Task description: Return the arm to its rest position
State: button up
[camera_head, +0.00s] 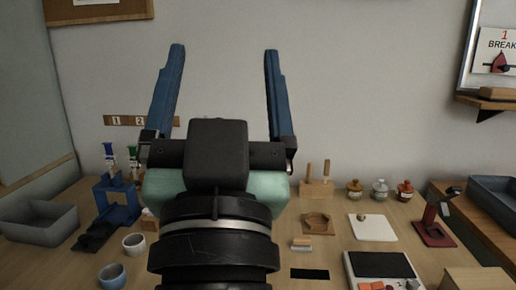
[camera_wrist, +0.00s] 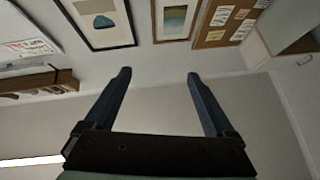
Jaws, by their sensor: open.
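My gripper (camera_head: 220,52) stands upright in the middle of the head view, above the table. Its two blue fingers are wide apart with nothing between them. In the wrist view my gripper (camera_wrist: 159,76) is also open and empty, and its fingers point toward the wall and its pictures. The gripper body and wrist hide the middle of the table. No task object is held or touched.
The wooden table (camera_head: 340,268) holds a grey bin (camera_head: 40,222), a blue stand (camera_head: 117,203), cups, a white board (camera_head: 372,228), small lidded jars (camera_head: 380,190), a scale (camera_head: 380,268) and a red stand (camera_head: 433,222). A blue tray (camera_head: 495,198) sits at right. Air around the fingers is clear.

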jog(key=s+d+r+t+h, duration=0.2)
jog(key=s+d+r, duration=0.2)
jog(key=s, duration=0.1)
notch_tip(320, 180, up, 25)
jog(key=p, duration=2.5)
jog(key=shift+w+a, duration=0.35)
